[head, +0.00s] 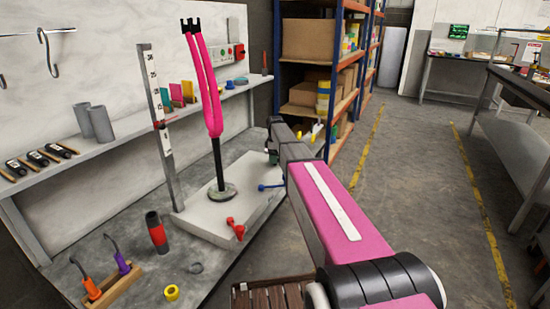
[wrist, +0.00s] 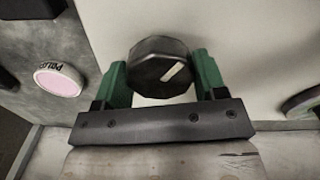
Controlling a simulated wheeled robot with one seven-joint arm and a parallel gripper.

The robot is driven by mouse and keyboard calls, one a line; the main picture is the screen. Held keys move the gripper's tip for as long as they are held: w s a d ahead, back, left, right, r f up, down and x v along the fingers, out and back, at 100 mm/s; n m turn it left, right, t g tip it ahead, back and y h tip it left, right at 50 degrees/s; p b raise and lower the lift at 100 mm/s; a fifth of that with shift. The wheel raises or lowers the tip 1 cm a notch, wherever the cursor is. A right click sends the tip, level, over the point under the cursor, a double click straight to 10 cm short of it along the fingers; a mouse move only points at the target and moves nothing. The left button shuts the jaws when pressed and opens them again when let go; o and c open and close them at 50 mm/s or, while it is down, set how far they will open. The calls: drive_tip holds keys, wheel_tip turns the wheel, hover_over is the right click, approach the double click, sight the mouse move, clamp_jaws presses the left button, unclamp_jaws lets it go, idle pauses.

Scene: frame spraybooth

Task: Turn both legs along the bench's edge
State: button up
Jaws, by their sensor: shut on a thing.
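A pink fork (head: 207,85) stands on a black post with a round foot, on a pale box-shaped stand (head: 213,218) on the bench (head: 130,215). Its two legs point up, tilted slightly left, with black ends at the top. They appear close together; I cannot tell exactly how their line lies to the bench's edge. My gripper (head: 272,155) is beyond the stand's far right corner, low, mostly hidden by my arm. In the wrist view, its green fingers are shut on a black knob (wrist: 157,68) with a white mark. The knob is hidden in the head view.
A red lever (head: 235,228) and a blue lever (head: 270,187) stick out from the stand. A ruler post (head: 158,120) stands left of the fork. A red-black cylinder (head: 157,232), yellow tape roll (head: 171,293) and hook rack (head: 115,287) are nearer. The floor to the right is clear.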

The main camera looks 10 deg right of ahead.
drive_tip(key=m, duration=1.1)
drive_tip(key=shift+m, duration=0.4)
idle(0.3)
drive_tip(key=o, duration=0.9)
wheel_tip(320, 180, up, 11)
drive_tip(key=shift+f, duration=0.1)
